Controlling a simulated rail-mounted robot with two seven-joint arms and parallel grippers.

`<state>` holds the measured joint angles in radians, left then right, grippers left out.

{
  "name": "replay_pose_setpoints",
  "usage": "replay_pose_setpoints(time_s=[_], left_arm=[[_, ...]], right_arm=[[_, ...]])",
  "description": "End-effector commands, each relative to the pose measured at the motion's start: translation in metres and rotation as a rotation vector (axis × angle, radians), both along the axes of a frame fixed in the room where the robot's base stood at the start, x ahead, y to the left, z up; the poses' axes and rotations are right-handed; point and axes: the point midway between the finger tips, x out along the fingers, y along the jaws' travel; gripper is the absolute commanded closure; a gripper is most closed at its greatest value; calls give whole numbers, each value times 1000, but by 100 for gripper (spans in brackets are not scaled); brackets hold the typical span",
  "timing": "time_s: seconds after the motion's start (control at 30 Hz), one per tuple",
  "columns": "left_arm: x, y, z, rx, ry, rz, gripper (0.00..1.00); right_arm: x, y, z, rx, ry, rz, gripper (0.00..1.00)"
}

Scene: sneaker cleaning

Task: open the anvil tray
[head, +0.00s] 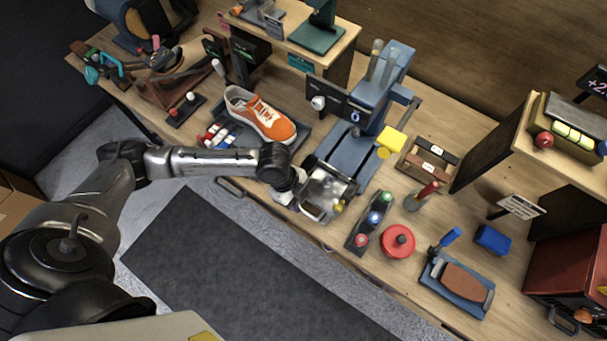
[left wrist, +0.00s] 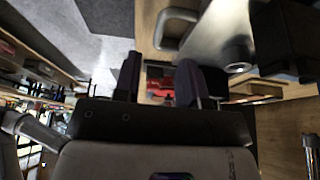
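The anvil tray (head: 326,190) is a shiny metal tray at the foot of the blue press (head: 352,152), at the bench's front edge. A pale loop handle (head: 313,210) is on its near side. My left gripper (head: 284,196) is just left of the tray. In the left wrist view its two dark fingers (left wrist: 160,84) are apart with nothing seen between them. A grey loop handle (left wrist: 172,28) shows beyond the fingers, apart from them, beside a shiny metal surface (left wrist: 213,35). My right gripper is not in view.
An orange sneaker (head: 262,115) stands on a dark tray behind my left arm. A row of coloured knobs (head: 372,220) and a red round knob (head: 398,241) sit right of the tray. The floor mat (head: 215,265) in front of the bench is clear.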

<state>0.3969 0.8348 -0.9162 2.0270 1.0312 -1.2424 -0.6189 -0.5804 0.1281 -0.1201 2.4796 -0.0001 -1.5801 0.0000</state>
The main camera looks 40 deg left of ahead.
Motion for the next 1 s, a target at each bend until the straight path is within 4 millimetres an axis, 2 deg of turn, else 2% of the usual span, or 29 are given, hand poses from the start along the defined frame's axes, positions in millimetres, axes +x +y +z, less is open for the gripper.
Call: replay_pose_setpoints(time_s=[0.03,0.2,0.4,0.6,1.0], left_arm=[[1,5,11,1,-4,0,62],[0,16,39,1,-3,-1,62],[-1,26,62,1,-1,-1,62],[-2,30,72,0,-1,-1,62],[-2,30,74,0,0,-1,62]], right_arm=[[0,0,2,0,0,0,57],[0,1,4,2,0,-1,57],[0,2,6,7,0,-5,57],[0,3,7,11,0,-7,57],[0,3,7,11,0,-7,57]])
